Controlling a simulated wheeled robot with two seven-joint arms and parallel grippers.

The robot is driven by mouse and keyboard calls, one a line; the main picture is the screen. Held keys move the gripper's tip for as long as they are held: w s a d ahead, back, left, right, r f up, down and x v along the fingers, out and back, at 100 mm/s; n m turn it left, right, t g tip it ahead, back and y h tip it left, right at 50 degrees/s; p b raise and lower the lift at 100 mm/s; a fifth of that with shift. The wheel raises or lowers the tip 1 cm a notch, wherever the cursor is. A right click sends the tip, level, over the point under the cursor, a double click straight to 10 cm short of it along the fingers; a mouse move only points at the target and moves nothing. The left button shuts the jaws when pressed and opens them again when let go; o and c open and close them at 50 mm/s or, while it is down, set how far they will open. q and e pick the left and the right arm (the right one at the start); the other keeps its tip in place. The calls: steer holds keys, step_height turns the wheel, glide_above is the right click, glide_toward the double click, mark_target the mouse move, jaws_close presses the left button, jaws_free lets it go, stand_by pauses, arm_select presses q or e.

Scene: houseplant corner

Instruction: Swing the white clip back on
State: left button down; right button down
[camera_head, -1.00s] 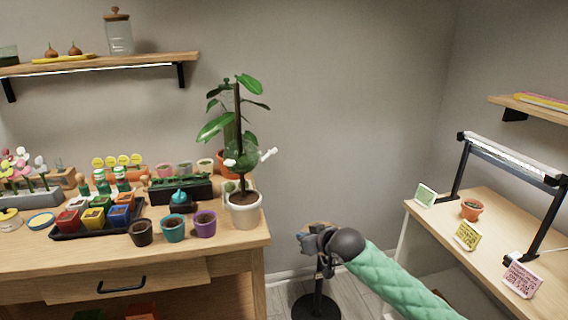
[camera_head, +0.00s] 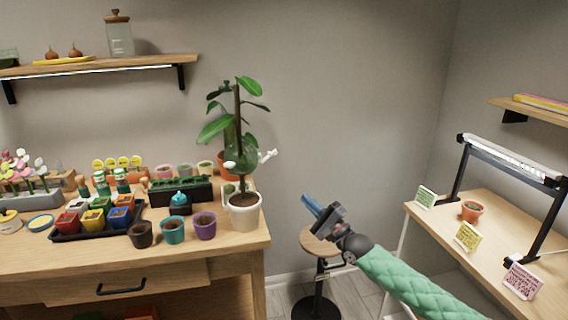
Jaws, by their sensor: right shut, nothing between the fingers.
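A white clip (camera_head: 267,156) sticks out to the right of the stake on the potted plant (camera_head: 241,160) at the table's right end. Another small white piece (camera_head: 230,164) shows on the stem's left side. The plant stands in a white pot (camera_head: 244,212). Whether the clip is open or closed is too small to tell. My right gripper (camera_head: 310,203) is shut and empty, with blue fingertips pointing up and left. It is over the round stool, to the right of the plant and apart from it. My left gripper is not in view.
The wooden table (camera_head: 190,262) holds several small pots, a black tray (camera_head: 70,235) and a green planter (camera_head: 180,193). A round stool (camera_head: 318,242) stands right of the table. A second table with a lamp (camera_head: 513,157) is at right. The wall space between is free.

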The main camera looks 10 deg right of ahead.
mark_target(269, 156)
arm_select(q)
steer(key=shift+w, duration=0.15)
arm_select(e)
steer(key=r+m, duration=0.1)
steer(key=m+t, duration=0.1)
steer(key=m, duration=0.1)
steer(key=s+r+m+y, duration=0.1)
steer(key=shift+d+r+m, duration=0.3)
steer(key=shift+d+m, duration=0.1)
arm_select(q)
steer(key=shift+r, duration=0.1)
